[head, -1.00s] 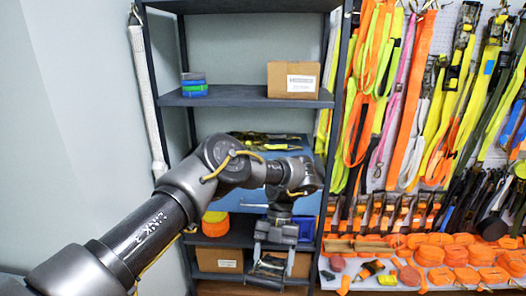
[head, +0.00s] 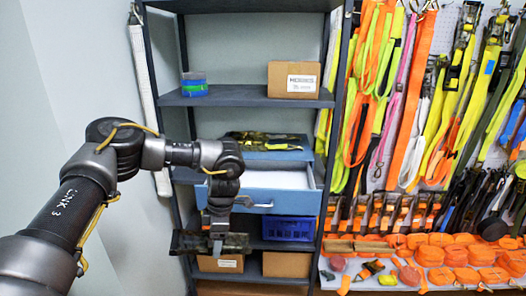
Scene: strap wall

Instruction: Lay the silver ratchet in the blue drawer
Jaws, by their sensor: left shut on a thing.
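The blue drawer (head: 283,201) stands pulled out in the middle of the shelf unit, and its pale inside shows from above. No object shows in the visible part of it. My left gripper (head: 217,246) is in front of and below the drawer's left part, shut on a long dull grey, metal-looking thing, apparently the silver ratchet (head: 184,242). The ratchet lies roughly level across the jaws, outside the drawer and lower than its front. The jaws hide its middle. My right gripper is out of view.
A dark and yellow strap bundle (head: 262,141) lies on the blue top above the drawer. A blue bin (head: 288,229) and cardboard boxes (head: 286,264) stand below. The shelf's right upright (head: 334,130) borders hanging straps (head: 405,110). Open space lies in front of the shelf.

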